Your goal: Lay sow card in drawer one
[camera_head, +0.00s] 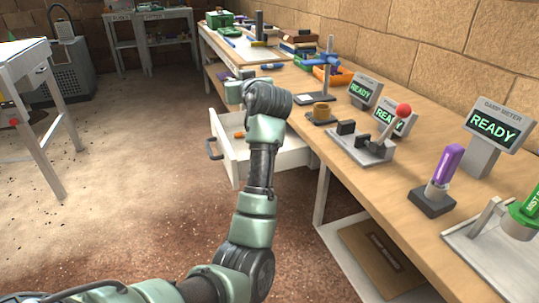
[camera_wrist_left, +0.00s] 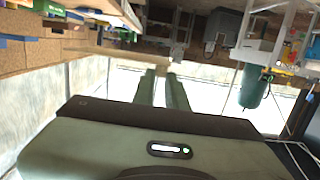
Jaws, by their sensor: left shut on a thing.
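My left gripper shows in the left wrist view (camera_wrist_left: 162,85), its two green fingers close together. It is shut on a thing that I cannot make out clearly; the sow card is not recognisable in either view. In the head view my left arm reaches up the middle, and its wrist hides most of the gripper above the drawer. An open white drawer (camera_head: 285,155) sticks out under the bench, with a dark handle at its left. A small orange thing (camera_head: 239,134) shows in it. No drawer number is readable. My right gripper is in neither view.
The wooden bench (camera_head: 400,180) carries a red-knobbed lever (camera_head: 403,111), a purple plug (camera_head: 449,163) on a dark base, and several READY displays. A blue-topped stand (camera_head: 327,62) is farther back. A brown board (camera_head: 380,260) lies on the lower shelf.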

